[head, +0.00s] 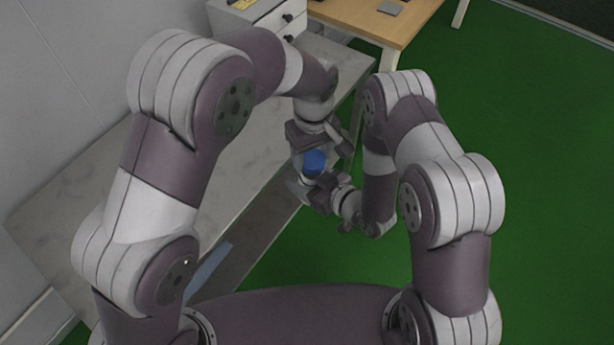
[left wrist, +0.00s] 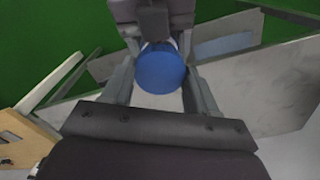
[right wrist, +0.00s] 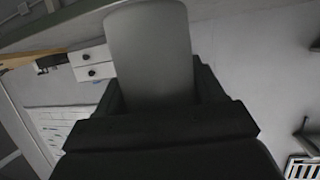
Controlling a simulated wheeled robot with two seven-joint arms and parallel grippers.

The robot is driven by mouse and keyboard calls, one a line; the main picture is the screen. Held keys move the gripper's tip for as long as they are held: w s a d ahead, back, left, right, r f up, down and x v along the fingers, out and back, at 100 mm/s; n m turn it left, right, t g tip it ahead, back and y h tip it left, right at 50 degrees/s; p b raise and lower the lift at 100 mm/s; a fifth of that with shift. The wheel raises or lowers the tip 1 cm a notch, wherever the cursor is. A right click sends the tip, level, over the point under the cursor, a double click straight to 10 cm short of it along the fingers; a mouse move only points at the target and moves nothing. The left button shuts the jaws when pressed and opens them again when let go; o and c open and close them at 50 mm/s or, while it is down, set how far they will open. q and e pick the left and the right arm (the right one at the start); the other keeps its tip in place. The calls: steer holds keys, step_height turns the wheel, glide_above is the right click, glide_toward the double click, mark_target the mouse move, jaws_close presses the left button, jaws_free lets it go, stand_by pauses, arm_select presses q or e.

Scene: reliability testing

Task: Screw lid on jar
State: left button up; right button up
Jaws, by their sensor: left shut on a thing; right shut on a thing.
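The blue lid (head: 314,161) is between my two grippers near the middle of the head view. It shows as a round blue face in the left wrist view (left wrist: 160,72), with the fingers of my left gripper (left wrist: 158,84) on either side. My left gripper (head: 317,150) is shut on it. A pale grey, smooth jar (right wrist: 150,50) stands between the fingers of my right gripper (right wrist: 152,92), which is shut on it. My right gripper (head: 322,186) is just below the lid in the head view. The join between lid and jar is hidden, so I cannot tell whether they touch.
A long grey table (head: 250,195) runs beneath and left of the arms. A white drawer unit (head: 262,18) and a wooden table (head: 372,22) stand at the back. Green floor (head: 530,170) is open on the right. A grey wall (head: 70,75) is at the left.

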mark_target(313, 174)
arm_select(q)
steer(key=shift+f, duration=0.45)
stand_by(0.5)
steer(key=shift+f, duration=1)
steer(key=c, duration=0.5)
steer(key=shift+s, duration=0.1)
steer(key=shift+s+f, duration=0.2)
steer(key=shift+f, duration=0.2)
steer(key=shift+s+f+t+y, duration=0.25)
steer(key=shift+f+t+y, duration=0.25)
steer(key=shift+f+t, duration=0.3)
steer(key=o, duration=1.5)
